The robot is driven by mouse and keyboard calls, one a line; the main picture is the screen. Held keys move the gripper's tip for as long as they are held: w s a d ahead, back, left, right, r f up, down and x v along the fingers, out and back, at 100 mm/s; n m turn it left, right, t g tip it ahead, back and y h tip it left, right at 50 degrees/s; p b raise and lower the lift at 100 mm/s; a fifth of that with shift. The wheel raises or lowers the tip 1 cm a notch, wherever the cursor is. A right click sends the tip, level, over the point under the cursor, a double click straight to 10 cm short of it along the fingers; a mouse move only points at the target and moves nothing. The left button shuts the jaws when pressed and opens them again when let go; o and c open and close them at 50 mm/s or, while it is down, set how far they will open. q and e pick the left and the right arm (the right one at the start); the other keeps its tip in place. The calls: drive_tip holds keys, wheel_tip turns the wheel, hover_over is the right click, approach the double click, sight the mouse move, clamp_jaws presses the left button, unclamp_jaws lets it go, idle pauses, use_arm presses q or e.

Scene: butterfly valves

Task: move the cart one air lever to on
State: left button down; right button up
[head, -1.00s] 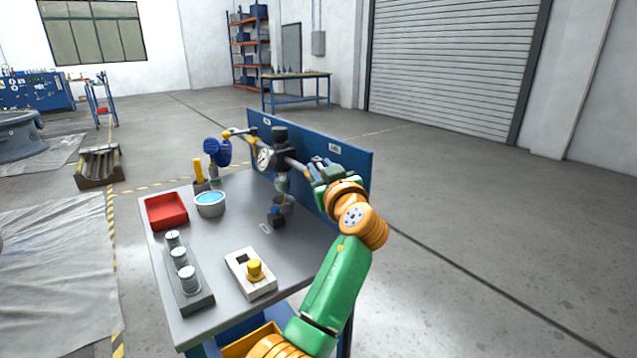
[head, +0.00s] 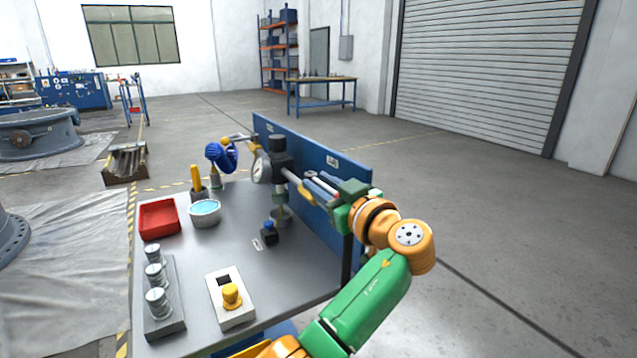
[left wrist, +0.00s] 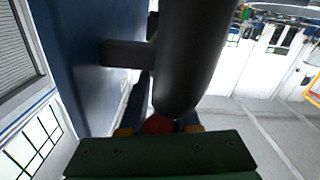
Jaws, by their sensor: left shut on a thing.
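The cart (head: 195,282) stands before me with a blue back panel (head: 345,172). A dark air unit (head: 277,160) with a round gauge (head: 261,170) sits on a pipe in front of the panel. A yellow piece (head: 305,192), which looks like the air lever, shows at the pipe's right end. My left gripper (head: 318,183) is there, shut on the lever; its fingers hide much of the grip. In the left wrist view, a dark pipe (left wrist: 190,55) fills the middle above a small red piece (left wrist: 158,125) between the fingers. My right gripper is out of view.
On the cart top are a red tray (head: 159,219), a bowl of blue liquid (head: 205,212), a rack of metal cylinders (head: 165,310) and a white box with a yellow button (head: 231,295). The floor right of the cart is clear.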

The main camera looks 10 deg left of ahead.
use_arm(q)
drive_tip(key=shift+r, duration=0.15)
drive_tip(key=c, duration=1)
unclamp_jaws()
drive_tip(key=shift+o, duration=0.4)
drive_tip(key=shift+w, duration=0.1)
drive_tip(key=v, duration=0.6)
drive_tip(key=shift+s+d, duration=0.35)
